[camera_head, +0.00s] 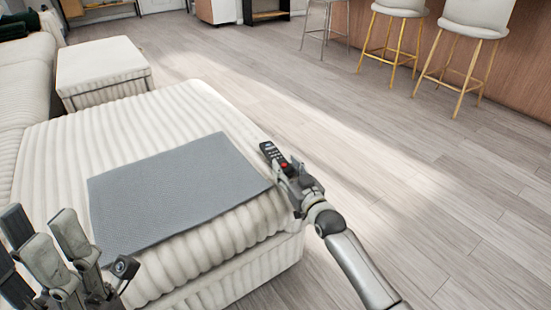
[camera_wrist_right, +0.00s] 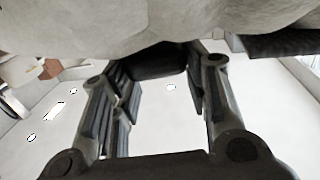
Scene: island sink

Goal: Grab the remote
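The remote (camera_head: 270,152) is dark with pale buttons and a red spot. It shows at the right edge of the ottoman in the head view. My right gripper (camera_head: 285,170) is around its near part, and its far end sticks out past the fingers. In the right wrist view a dark body, the remote (camera_wrist_right: 158,60), spans the gap between the fingers of the right gripper (camera_wrist_right: 160,85). My left gripper (camera_head: 42,228) is at the lower left in the head view, with its fingers apart and nothing seen between them.
A grey mat (camera_head: 170,190) lies on the cream ribbed ottoman (camera_head: 195,100). Another cream seat (camera_head: 100,65) stands behind it. Bar stools (camera_head: 475,20) stand by a wooden island (camera_head: 520,60). The wooden floor (camera_head: 400,190) to the right is clear.

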